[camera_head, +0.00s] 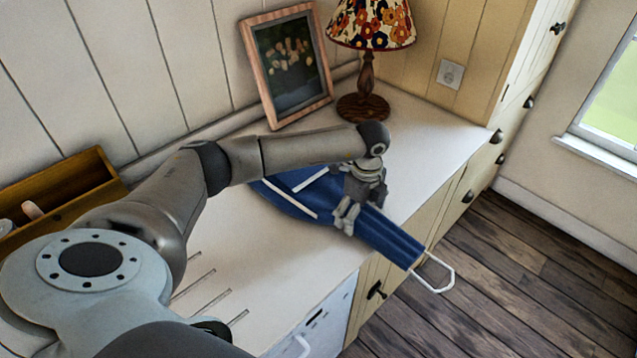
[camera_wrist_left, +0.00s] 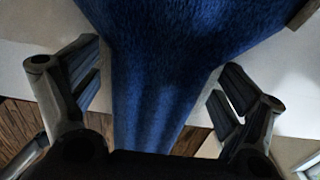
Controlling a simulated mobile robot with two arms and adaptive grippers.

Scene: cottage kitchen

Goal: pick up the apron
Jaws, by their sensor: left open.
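The blue apron (camera_head: 388,238) with white straps lies on the white countertop in the head view. Its narrow end and a white loop (camera_head: 438,274) hang past the counter's front edge. My left gripper (camera_head: 347,217) is right over the narrower part of the apron, pointing down. In the left wrist view the apron (camera_wrist_left: 165,70) runs between the two open fingers (camera_wrist_left: 160,95), with a finger on each side of it. The fingers are apart and not closed on the cloth. Part of the apron is hidden behind my left arm. My right gripper is not in view.
A lamp with a flowered shade (camera_head: 366,75) and a framed picture (camera_head: 289,65) stand at the back of the counter (camera_head: 432,140). A wooden box (camera_head: 62,197) is at the left. Drawers and cabinets are below the counter, with open wooden floor (camera_head: 500,300) at the right.

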